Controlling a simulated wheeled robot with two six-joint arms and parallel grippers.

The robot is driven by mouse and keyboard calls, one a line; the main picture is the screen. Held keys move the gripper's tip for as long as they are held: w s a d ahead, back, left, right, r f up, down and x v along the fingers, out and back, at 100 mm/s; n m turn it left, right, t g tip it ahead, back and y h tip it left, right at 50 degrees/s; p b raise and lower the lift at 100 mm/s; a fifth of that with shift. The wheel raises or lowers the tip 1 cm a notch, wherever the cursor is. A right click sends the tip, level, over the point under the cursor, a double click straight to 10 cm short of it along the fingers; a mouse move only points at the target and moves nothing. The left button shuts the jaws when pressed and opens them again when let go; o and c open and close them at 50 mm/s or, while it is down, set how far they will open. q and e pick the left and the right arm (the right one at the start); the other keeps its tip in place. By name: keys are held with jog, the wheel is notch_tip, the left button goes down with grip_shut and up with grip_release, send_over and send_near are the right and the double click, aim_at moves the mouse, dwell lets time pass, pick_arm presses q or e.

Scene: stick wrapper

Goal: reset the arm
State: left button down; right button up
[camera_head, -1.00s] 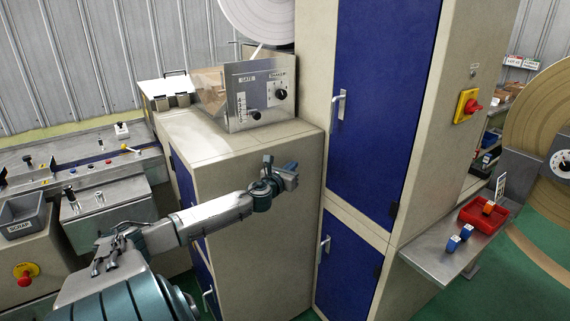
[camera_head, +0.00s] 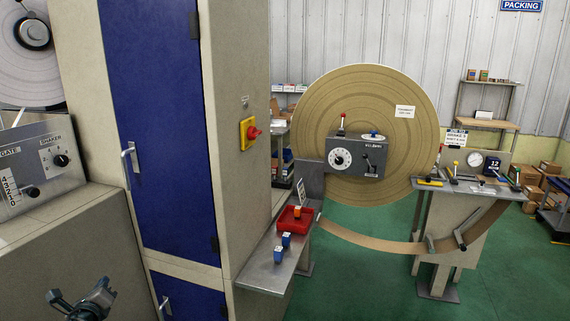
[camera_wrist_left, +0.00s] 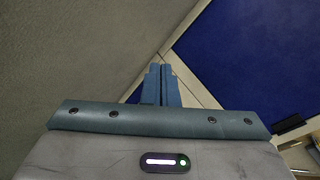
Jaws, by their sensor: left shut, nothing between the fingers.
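My left gripper (camera_head: 82,300) shows at the lower left of the head view, in front of the beige machine cabinet and left of the blue cabinet doors. In the left wrist view its two blue fingers (camera_wrist_left: 161,84) are together with nothing between them. The wrist view looks toward a beige cabinet side and a blue door (camera_wrist_left: 245,60); the fingers appear apart from both. Most of my left arm is outside the head view. My right gripper is not seen.
A tall beige cabinet with blue doors (camera_head: 160,120) stands close by. A metal shelf (camera_head: 268,270) holds a red tray (camera_head: 295,219) and two blue items. A large brown roll (camera_head: 400,140) and a control stand (camera_head: 460,215) stand beyond. Green floor (camera_head: 360,285) is open at the right.

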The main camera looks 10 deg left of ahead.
pick_arm(q)
jog(key=s+d+f+n+g+h, duration=0.1)
jog(key=s+d+f+n+g, duration=0.2)
jog(key=s+d+f+n, duration=0.5)
jog(key=s+d+f+n+g+h, duration=0.1)
jog(key=s+d+f+n+g, duration=0.2)
jog(key=s+d+f+n, duration=0.5)
jog(key=s+d+r+n+g+h, duration=0.1)
jog(key=s+d+n+g+h, duration=0.2)
jog(key=s+d, duration=0.5)
jog(key=s+d+r+n+g+h, duration=0.2)
jog(key=s+d+n, duration=0.2)
jog(key=d, duration=0.8)
jog(key=a+f+g, duration=0.1)
jog(key=a+f, duration=0.2)
jog(key=f, duration=2.7)
jog(key=s+a+f+g, duration=0.1)
jog(key=s+f, duration=1.8)
jog(key=shift+a+f+n, duration=0.3)
jog(key=shift+a+n, duration=0.05)
jog(key=shift+n, duration=0.05)
